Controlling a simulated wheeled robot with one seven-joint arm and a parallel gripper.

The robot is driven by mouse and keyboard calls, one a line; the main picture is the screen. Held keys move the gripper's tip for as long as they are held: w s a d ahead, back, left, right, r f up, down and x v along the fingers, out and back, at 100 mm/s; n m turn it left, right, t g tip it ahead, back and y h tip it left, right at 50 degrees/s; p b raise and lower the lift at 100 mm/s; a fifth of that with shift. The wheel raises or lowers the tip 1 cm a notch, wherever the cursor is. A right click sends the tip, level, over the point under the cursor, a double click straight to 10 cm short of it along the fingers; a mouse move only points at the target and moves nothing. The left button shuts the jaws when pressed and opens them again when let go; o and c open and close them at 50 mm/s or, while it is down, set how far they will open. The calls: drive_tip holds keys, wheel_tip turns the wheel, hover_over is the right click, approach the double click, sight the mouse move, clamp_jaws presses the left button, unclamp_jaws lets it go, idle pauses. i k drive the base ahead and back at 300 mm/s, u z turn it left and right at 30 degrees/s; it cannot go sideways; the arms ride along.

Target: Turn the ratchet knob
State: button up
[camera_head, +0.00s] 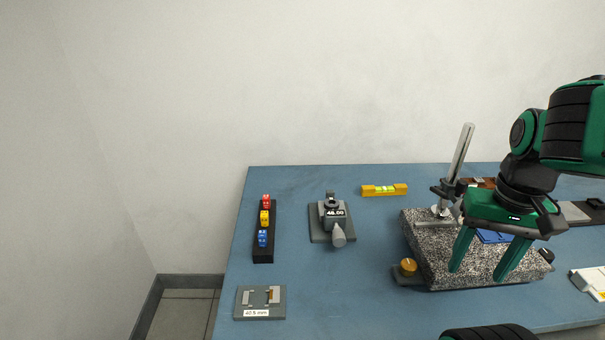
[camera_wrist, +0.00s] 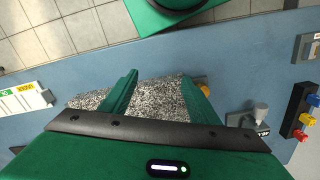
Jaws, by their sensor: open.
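A digital micrometer-like device (camera_head: 333,210) with a display reading about 48.00 stands on a grey plate. A grey, rounded knob (camera_head: 338,237) sticks out of its front end, the part that looks like the ratchet knob. It also shows in the wrist view (camera_wrist: 261,113), at the right. My gripper (camera_head: 478,270) is open and empty, fingers pointing down. It is over the front of the speckled granite block (camera_head: 420,245), well to the right of the knob. In the wrist view the block shows between and beside the fingers (camera_wrist: 160,78).
An orange knob (camera_head: 408,266) sits left of the block; a metal post (camera_head: 460,152) rises from it. A grey plate (camera_head: 274,291) marked 40.5 mm and a yellow level (camera_head: 384,190) lie apart. Blue table (camera_head: 340,290) is clear in front of the device.

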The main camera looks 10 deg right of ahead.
sight(338, 236)
drive_tip(key=z, duration=0.15)
drive_tip(key=k, duration=1.05)
drive_tip(key=z, duration=0.65)
